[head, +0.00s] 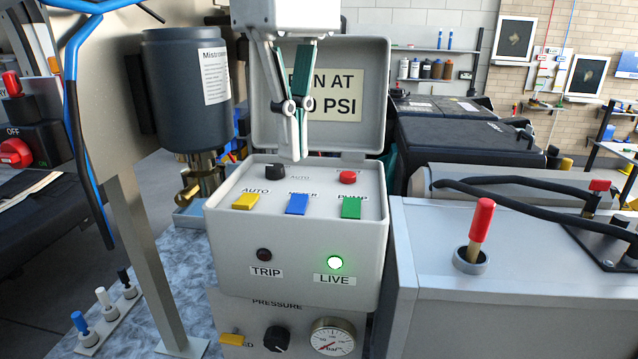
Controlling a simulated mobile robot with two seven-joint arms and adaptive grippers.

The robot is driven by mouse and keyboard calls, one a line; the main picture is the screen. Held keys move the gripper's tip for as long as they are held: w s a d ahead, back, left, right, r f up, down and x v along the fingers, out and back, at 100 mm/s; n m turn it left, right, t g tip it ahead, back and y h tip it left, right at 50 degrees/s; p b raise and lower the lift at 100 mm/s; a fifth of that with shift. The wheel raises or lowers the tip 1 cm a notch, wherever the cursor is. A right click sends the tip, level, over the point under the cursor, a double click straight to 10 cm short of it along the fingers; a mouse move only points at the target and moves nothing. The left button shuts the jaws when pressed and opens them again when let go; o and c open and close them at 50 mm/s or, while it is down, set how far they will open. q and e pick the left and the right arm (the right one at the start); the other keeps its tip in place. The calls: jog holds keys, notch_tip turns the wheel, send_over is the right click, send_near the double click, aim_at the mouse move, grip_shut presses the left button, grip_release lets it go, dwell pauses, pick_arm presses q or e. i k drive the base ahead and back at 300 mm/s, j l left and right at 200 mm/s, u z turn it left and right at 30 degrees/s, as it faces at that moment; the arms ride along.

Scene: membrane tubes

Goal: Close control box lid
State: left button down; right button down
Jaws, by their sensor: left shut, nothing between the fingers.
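The control box (300,230) stands in the middle of the head view. Its top panel carries a black knob, a red button and yellow, blue and green switches; its front has a dark TRIP lamp and a lit green LIVE lamp. Its lid (370,80) stands open and upright at the back, with a label partly hidden by my gripper. My left gripper (299,158) comes down from the top, shut and empty, with its fingertips over the rear of the panel and in front of the lid. I cannot tell whether it touches either. My right gripper is not in view.
A dark canister (188,92) stands left of the box. A grey metal cabinet with a red-tipped lever (480,222) is at the right. Below the box is a panel with a pressure gauge (332,336). A metal post (145,265) rises at the left.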

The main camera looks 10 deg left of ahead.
aim_at(349, 90)
jog(key=k, duration=1)
